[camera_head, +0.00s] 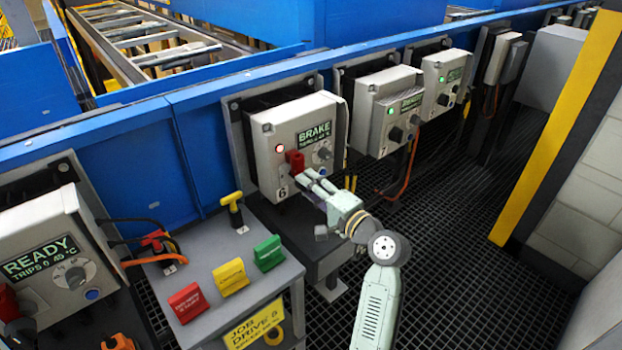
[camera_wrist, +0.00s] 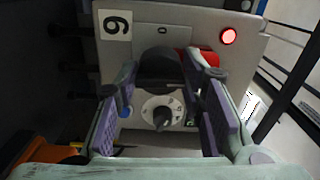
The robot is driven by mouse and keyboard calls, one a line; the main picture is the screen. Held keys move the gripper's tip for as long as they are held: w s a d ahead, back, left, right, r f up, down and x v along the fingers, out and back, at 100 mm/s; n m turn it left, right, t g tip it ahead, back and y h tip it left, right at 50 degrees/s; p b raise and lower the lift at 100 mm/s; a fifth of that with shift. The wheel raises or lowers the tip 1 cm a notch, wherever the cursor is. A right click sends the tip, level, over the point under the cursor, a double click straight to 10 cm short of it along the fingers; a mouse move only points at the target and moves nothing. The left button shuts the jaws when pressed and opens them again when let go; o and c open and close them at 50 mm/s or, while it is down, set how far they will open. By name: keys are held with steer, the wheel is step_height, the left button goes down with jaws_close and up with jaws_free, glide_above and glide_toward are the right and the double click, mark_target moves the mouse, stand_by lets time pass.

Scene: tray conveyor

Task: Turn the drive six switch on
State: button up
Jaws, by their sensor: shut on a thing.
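The drive six box (camera_head: 265,135) is pale grey, with a lit BRAKE display (camera_head: 314,134), a red lamp (camera_head: 280,149) and a "6" label (camera_head: 283,192). A red part (camera_head: 295,162) sits on its front. In the wrist view, a black rotary switch knob (camera_wrist: 160,66) stands between my two purple finger pads, with a "0" mark beside it. My gripper (camera_head: 308,180) is shut on this knob. The red part (camera_wrist: 183,60) is partly behind one finger, and the red lamp (camera_wrist: 228,36) glows. My gripper hides the knob in the head view.
A small pointer dial (camera_head: 323,153) lies right of the red part. A grey stand (camera_head: 208,245) with yellow, red and green tags is at front left. A READY box (camera_head: 50,225) stands far left.

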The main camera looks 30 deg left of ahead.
steer(key=shift+m+p, duration=0.4)
steer(key=shift+m, duration=0.1)
steer(key=o, duration=1.1)
steer(key=shift+o, duration=0.2)
steer(key=v, duration=1.2)
